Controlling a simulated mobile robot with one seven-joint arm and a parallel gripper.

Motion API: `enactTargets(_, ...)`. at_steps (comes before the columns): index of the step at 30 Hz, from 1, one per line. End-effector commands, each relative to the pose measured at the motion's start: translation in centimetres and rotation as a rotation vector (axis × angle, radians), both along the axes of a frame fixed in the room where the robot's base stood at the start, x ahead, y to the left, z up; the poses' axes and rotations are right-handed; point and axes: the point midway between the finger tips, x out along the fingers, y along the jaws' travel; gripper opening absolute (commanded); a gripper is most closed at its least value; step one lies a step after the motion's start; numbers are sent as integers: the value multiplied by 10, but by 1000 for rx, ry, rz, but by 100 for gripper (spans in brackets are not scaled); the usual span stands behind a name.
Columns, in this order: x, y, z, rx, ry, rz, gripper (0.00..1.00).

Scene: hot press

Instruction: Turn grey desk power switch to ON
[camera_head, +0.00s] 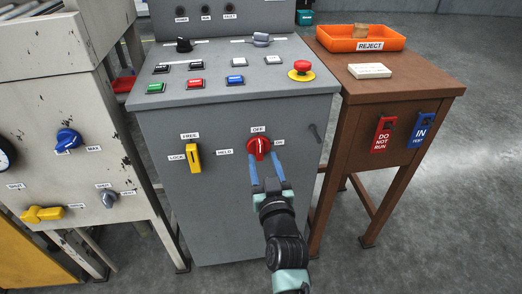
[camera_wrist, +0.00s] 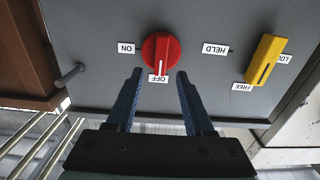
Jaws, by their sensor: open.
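The grey desk (camera_head: 205,215) has a red rotary switch (camera_head: 259,147) on its front panel. OFF stands above it, ON to its right and HELD to its left. In the wrist view the panel is upside down, and the red switch (camera_wrist: 160,48) has its white mark towards the OFF label (camera_wrist: 158,78). My gripper (camera_head: 264,162) is open and empty in front of the panel. In the wrist view my gripper's fingertips (camera_wrist: 159,73) are spread at either side of the OFF label, just short of the knob. I cannot tell whether they touch the panel.
A yellow lever (camera_head: 193,158) marked FREE and LOCK is left of the red switch. A small peg (camera_head: 315,133) sticks out on the right. Buttons and a red emergency stop (camera_head: 301,71) are on top. A brown table (camera_head: 420,88) stands close on the right.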

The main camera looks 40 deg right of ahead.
Motion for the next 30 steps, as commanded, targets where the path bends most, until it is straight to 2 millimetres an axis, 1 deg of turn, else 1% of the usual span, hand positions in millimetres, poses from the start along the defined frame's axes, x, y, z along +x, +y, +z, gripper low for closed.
enactTargets(1, 7, -4, 1, -2, -1, 1, 52)
enactTargets(3, 15, -9, 0, -1, -1, 1, 52)
enactTargets(7, 25, -15, 0, -1, -1, 1, 52)
enactTargets(12, 30, -19, 0, 0, -1, -1, 52)
enactTargets(19, 30, -19, 0, 0, -1, -1, 52)
enactTargets(20, 30, -19, 0, 0, -1, 0, 51)
enactTargets(21, 30, -19, 0, 0, -1, 0, 44)
enactTargets(23, 30, -19, 0, 0, -1, 0, 33)
enactTargets(24, 30, -19, 0, 0, -1, 0, 26)
enactTargets(28, 30, -18, 0, 1, -1, 0, 2)
enactTargets(29, 30, -18, 0, 1, -1, 0, 0)
enactTargets(30, 30, -18, 0, 1, -1, 0, 0)
